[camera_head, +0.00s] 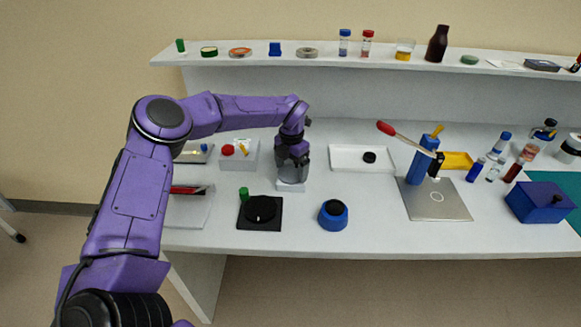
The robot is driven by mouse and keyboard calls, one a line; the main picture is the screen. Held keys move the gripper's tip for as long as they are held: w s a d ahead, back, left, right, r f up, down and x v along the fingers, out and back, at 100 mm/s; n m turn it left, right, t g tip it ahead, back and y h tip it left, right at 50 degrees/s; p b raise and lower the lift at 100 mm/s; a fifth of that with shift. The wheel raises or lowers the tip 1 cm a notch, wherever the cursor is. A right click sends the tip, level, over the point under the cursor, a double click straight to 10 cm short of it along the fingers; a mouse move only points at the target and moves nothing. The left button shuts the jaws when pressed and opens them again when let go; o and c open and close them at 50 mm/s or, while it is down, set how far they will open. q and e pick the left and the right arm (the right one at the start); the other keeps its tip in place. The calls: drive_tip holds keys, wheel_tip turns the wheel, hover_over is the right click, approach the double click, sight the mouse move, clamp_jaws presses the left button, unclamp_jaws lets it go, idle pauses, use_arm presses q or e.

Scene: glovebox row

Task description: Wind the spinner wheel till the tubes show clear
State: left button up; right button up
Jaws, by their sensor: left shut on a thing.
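My left gripper (291,165) points down over a grey, see-through drum (292,178) on a white base (291,187). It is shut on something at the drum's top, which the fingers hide. A black disc (260,208) with an upright green knob (243,193) near its rim lies on a black square plate, left and in front of the drum. This looks like the spinner wheel, and the gripper is apart from it. I cannot make out tubes inside the drum. My right gripper is not in view.
A blue round pot (333,214) stands right of the black plate. A white tray (345,159) with a black piece lies behind it. A box with a red button (228,150) is at the left. A blue stand (420,165) on a grey plate and several bottles are to the right.

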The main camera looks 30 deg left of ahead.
sight(292, 172)
use_arm(q)
drive_tip(key=o, duration=0.8)
drive_tip(key=shift+c, duration=0.2)
drive_tip(key=shift+w+r, duration=0.1)
drive_tip(key=shift+r, duration=0.35)
wheel_tip(292, 172, up, 10)
drive_tip(key=b, duration=0.2)
drive_tip(key=shift+f, duration=0.15)
